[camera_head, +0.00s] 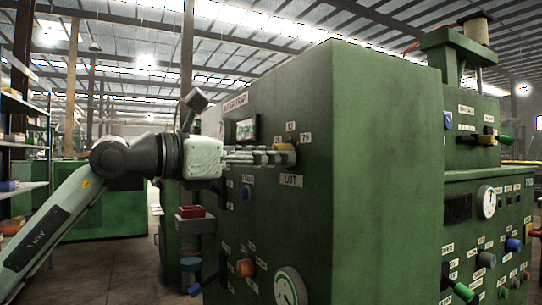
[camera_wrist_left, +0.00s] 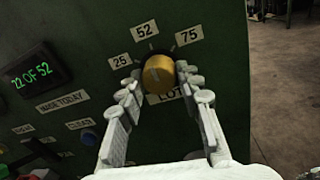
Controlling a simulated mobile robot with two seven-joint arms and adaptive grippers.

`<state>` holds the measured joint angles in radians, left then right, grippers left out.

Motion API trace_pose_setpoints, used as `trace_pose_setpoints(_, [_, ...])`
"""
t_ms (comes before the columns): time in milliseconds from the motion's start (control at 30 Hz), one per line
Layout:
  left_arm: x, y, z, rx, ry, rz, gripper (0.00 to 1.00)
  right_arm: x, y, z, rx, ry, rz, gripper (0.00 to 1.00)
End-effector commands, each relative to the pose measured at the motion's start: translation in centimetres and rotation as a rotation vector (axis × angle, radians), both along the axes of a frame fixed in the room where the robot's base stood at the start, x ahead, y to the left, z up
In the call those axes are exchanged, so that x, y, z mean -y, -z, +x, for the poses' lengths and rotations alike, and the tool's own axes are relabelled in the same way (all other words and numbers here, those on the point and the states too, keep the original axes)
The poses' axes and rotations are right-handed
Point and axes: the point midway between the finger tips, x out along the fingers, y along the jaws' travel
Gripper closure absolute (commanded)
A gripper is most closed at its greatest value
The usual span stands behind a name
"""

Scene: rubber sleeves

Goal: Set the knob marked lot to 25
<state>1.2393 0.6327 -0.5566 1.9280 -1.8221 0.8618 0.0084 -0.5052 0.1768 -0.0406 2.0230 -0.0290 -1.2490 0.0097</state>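The yellow lot knob (camera_wrist_left: 158,75) is on the green machine front, above the LOT label (camera_wrist_left: 166,96). The labels 25 (camera_wrist_left: 121,61), 52 (camera_wrist_left: 147,30) and 75 (camera_wrist_left: 189,36) fan out around it. A pale mark on the knob points roughly up, near 52; its exact angle is hard to read. My left gripper (camera_wrist_left: 160,78) has one fingertip on each side of the knob, very close to it; contact is unclear. In the head view my left gripper (camera_head: 272,156) reaches the knob (camera_head: 285,148) from the left. My right gripper is not in view.
A lit display (camera_wrist_left: 36,67) reads 22 OF 52. A blue knob (camera_wrist_left: 89,137) sits lower left of the lot knob. In the head view, a gauge (camera_head: 289,287) and an orange knob (camera_head: 245,267) are below.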

Motion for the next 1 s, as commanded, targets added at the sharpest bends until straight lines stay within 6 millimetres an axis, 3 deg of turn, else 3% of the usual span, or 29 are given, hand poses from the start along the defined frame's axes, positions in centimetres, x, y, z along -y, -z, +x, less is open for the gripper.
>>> trace_pose_setpoints(167, [-0.01, 0.01, 0.00, 0.000, 0.000, 0.000, 0.94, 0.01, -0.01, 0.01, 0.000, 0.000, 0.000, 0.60])
trace_pose_setpoints(567, [0.02, -0.02, -0.03, -0.077, 0.001, -0.046, 0.95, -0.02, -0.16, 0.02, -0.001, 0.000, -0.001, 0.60])
trace_pose_setpoints(1000, [0.04, -0.14, -0.05, -0.396, 0.002, -0.229, 0.95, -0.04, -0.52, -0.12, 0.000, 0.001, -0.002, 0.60])
